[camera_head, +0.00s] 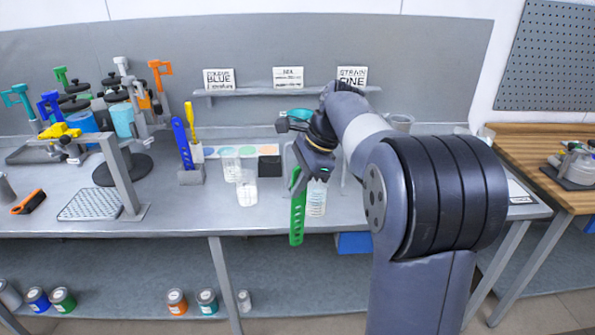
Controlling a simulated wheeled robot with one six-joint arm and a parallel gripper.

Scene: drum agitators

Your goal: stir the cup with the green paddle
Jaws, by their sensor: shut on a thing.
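My gripper (308,168) is shut on the green paddle (297,215), near its upper end. The paddle is long, flat and slotted, and hangs almost upright. Its lower end shows in front of the bench's front edge. A clear ribbed cup (317,200) stands just right of the paddle, partly hidden by my gripper. The paddle appears beside this cup, not inside it; I cannot tell whether they touch. Two more clear cups, one in front (247,190) and one behind (230,163), stand to the left.
A holder (191,176) with a blue paddle (182,143) and a yellow tool (191,122) stands left of the cups. A metal frame (119,170) and several colored agitators crowd the left. A sign shelf (260,92) runs behind. My arm hides the bench's right part.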

